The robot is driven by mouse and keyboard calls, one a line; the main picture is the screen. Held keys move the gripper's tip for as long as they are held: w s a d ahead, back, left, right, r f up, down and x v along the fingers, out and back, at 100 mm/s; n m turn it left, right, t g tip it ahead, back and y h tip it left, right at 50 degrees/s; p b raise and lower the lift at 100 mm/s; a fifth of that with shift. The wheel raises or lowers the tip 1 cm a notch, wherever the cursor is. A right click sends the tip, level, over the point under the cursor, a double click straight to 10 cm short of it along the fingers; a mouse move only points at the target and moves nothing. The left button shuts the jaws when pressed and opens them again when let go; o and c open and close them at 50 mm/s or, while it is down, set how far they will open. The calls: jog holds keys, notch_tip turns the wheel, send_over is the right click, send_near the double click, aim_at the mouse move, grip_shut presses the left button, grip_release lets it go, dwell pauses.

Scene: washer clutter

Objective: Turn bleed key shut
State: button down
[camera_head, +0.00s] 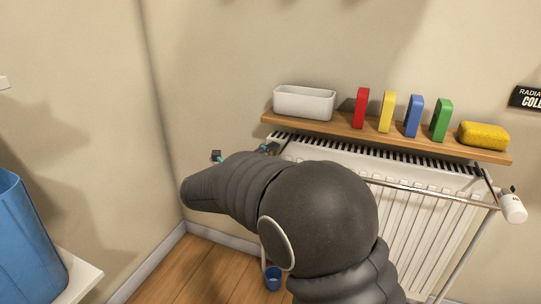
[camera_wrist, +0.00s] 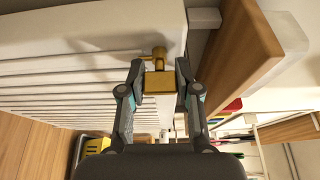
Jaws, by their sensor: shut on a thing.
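The brass bleed key (camera_wrist: 158,83) has a square block end and shows between my fingers in the wrist view. My gripper (camera_wrist: 159,75) is shut on this block, with one finger on each side. Just beyond it is a round brass fitting (camera_wrist: 158,54) at the edge of the white radiator (camera_wrist: 90,45). The key appears lined up with the fitting, but I cannot tell how far it is seated. In the head view my arm covers the key and the radiator's left end; only small parts of my gripper (camera_head: 242,152) show past it.
A wooden shelf (camera_head: 350,130) runs above the radiator, bearing a white tray (camera_head: 304,103), several coloured blocks and a yellow sponge (camera_head: 484,136). A white thermostat valve (camera_head: 512,206) sits at right. A small blue cup (camera_head: 273,279) is low below my arm. A blue bin (camera_head: 28,240) stands left.

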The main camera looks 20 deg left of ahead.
jog(key=c, duration=0.8)
grip_release()
jog(key=v, duration=1.2)
